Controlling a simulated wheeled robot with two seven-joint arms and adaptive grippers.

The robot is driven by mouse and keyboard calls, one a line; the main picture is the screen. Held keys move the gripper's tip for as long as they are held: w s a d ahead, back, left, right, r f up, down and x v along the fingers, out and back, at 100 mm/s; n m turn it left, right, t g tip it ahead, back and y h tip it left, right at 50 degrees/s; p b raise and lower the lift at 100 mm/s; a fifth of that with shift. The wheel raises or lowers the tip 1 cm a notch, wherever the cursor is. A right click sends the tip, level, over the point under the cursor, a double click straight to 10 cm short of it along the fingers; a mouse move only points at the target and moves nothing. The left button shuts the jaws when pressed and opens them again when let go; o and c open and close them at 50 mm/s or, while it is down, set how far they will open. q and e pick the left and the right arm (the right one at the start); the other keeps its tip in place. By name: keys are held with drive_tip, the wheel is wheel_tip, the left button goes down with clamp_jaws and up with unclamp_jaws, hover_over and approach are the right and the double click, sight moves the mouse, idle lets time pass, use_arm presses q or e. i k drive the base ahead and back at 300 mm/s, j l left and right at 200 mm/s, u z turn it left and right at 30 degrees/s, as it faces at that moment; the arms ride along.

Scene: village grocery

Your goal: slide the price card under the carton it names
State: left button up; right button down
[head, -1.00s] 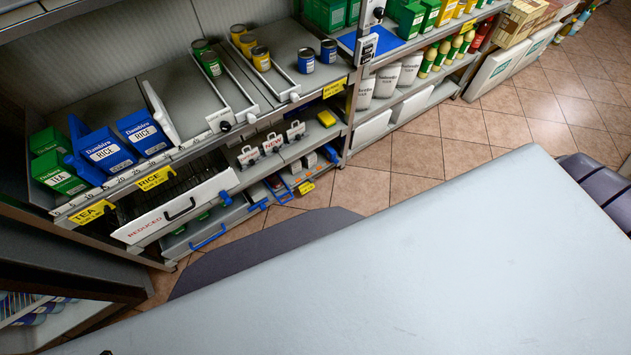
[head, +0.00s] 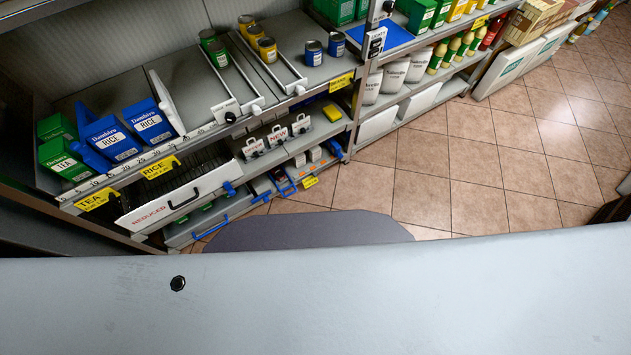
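A yellow TEA card (head: 97,200) and a yellow RICE card (head: 160,165) are on the front edge of the shelf at left. Two green tea cartons, one in front (head: 64,160) and one behind (head: 56,127), stand at the shelf's left end, above the TEA card. Two blue Dambiro rice cartons, left (head: 110,139) and right (head: 149,121), stand to their right, above the RICE card. Another yellow card (head: 341,82) is on the same shelf edge farther right, its print too small to read. Neither gripper is in view.
A white REDUCED drawer front (head: 170,205) with a dark handle sits below the cards. Green, yellow and blue cans (head: 313,52) stand farther right, some in white-edged lanes. Tiled floor (head: 440,170) is clear right of the shelves.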

sight(308, 181)
drive_tip(key=k+l+u, duration=0.15)
drive_tip(key=l, duration=0.25)
drive_tip(key=k+l+u, duration=0.15)
drive_tip(key=l, duration=0.3)
drive_tip(key=k+l+u, duration=0.15)
drive_tip(key=l, duration=0.2)
